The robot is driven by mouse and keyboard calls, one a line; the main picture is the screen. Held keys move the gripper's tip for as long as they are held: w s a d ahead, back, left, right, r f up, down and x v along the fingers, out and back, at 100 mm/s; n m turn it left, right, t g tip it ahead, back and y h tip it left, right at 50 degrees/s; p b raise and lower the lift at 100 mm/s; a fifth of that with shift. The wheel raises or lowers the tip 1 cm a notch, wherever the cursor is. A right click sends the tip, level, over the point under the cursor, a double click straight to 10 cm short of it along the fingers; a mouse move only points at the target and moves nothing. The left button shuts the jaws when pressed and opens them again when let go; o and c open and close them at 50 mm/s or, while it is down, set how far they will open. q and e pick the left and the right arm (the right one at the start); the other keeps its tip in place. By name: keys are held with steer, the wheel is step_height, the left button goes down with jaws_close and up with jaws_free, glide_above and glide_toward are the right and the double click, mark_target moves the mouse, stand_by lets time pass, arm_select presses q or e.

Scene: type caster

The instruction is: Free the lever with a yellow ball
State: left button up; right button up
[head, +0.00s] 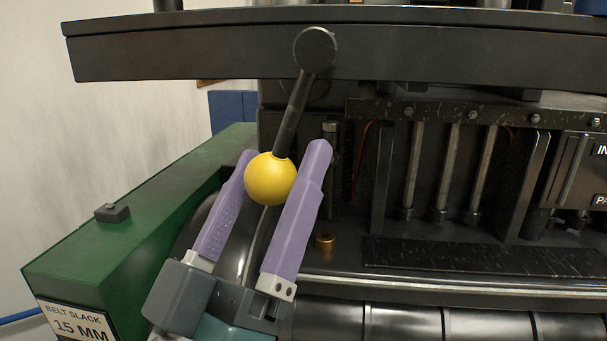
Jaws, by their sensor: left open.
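The lever (291,115) is a dark rod hanging from a round dark pivot (315,49) on the front of a black beam. It slants down and a little left to a yellow ball (270,180) at its lower end. My left gripper (284,155) comes up from below with its two purple fingers apart, one on each side of the ball. The fingers are open; whether either one touches the ball I cannot tell. The right finger covers a little of the ball's right edge. My right gripper is not in view.
The black beam (190,52) spans the top. A green block (120,225) with a "BELT SLACK 15 MM" plate (75,320) stands at left. Metal rods (447,170) and a black textured strip (480,257) lie to the right. A small brass piece (324,240) sits right of the fingers.

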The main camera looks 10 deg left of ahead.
arm_select(q)
steer(key=b+v, duration=0.1)
steer(key=v, duration=0.9)
